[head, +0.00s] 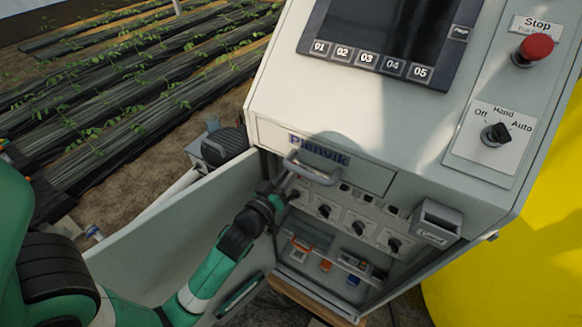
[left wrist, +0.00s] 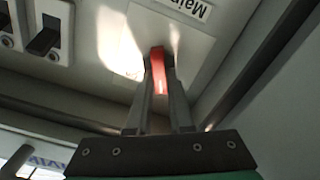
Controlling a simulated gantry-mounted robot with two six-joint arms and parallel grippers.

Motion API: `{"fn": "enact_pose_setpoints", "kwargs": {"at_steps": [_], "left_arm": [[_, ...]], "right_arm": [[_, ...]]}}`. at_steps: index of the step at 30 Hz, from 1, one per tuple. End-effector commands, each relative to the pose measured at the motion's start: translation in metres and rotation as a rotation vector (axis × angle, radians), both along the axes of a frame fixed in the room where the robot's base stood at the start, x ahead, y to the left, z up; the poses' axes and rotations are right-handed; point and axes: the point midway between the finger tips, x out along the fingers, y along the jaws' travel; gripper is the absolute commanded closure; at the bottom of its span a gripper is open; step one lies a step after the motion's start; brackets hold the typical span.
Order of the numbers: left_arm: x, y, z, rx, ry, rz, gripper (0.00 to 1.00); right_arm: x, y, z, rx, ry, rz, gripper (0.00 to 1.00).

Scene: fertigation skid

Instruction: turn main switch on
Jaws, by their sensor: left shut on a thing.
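The main switch is a red handle (left wrist: 158,66) on a pale plate (left wrist: 205,45) in the left wrist view, beside a label reading "Main" upside down. The handle runs nearly up and down in that view. My left gripper (left wrist: 161,84) is shut on it, one finger on each side. In the head view my left gripper (head: 287,183) reaches into the open lower bay of the cabinet, at its upper left under the drawer handle. The main switch is hidden there by the gripper. My right gripper is not in view.
The open cabinet door (head: 165,235) stands left, beside my left arm. A grey drawer handle (head: 312,170) juts out just above the gripper. Black rotary switches (head: 358,228) line the bay to the right. A red stop button (head: 535,48) and mode selector (head: 496,134) sit above.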

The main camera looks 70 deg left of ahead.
Motion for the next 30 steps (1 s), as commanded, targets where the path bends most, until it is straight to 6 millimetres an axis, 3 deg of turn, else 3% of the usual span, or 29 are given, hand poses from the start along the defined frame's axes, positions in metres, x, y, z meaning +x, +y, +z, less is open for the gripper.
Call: {"fn": "enact_pose_setpoints", "kwargs": {"at_steps": [30], "left_arm": [[0.005,-0.006,0.002,0.761,0.581,-0.001,1.0]], "right_arm": [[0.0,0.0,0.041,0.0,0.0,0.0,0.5]]}}
